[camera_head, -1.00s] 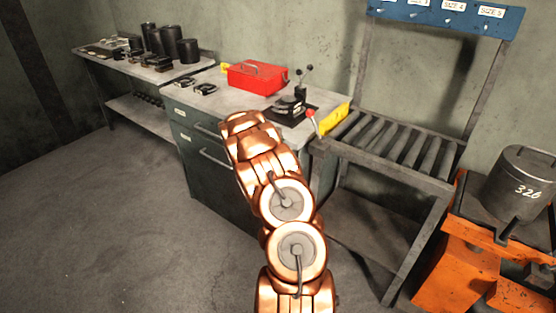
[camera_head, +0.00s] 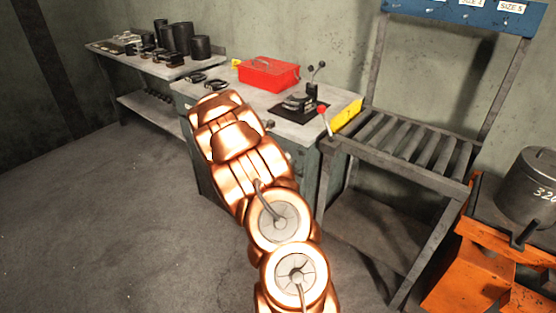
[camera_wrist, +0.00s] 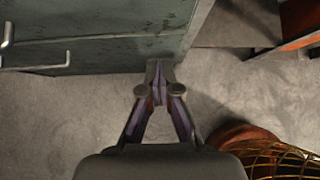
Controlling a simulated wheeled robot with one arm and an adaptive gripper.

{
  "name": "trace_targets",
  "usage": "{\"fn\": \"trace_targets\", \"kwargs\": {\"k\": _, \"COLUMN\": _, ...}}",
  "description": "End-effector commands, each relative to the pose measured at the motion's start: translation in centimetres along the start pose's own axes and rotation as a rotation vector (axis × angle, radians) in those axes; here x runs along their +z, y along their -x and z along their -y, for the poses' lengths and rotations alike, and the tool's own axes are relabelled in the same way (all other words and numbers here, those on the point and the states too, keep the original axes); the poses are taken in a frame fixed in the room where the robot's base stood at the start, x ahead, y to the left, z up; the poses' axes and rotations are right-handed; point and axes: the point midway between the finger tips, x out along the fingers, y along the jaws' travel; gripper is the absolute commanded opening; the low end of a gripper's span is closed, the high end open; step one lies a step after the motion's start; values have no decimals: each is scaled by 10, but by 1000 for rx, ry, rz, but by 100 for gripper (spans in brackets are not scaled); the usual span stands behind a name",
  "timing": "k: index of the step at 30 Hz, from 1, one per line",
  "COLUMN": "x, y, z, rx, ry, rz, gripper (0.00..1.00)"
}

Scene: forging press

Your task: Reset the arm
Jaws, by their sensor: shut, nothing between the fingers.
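My copper-coloured arm reaches up through the middle of the head view, in front of the grey cabinet (camera_head: 300,152). Its end hides the gripper there. In the wrist view my gripper (camera_wrist: 159,72) points away from the camera with its fingertips together and nothing between them. Beyond its tips in that view are the concrete floor (camera_wrist: 70,110) and the side of the cabinet (camera_wrist: 110,40). The gripper looks clear of the cabinet, though the exact gap is hard to judge.
On the cabinet top are a red toolbox (camera_head: 268,74) and a black lever device (camera_head: 300,103). A roller stand (camera_head: 400,140) stands to the right, beside an orange base (camera_head: 490,260) with a dark pot (camera_head: 528,185). A bench (camera_head: 150,68) holds black cylinders. Floor at left is open.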

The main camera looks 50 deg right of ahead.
Motion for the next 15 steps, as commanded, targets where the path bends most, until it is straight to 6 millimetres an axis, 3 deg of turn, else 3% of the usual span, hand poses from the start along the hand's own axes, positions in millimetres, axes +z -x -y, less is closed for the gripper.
{"fn": "trace_targets", "kwargs": {"k": 6, "x": 0, "y": 19, "z": 0, "rx": 1, "ry": -2, "rz": 0, "gripper": 0}}
{"fn": "trace_targets", "kwargs": {"k": 15, "x": 0, "y": 24, "z": 1, "rx": -1, "ry": -2, "rz": -1, "gripper": 0}}
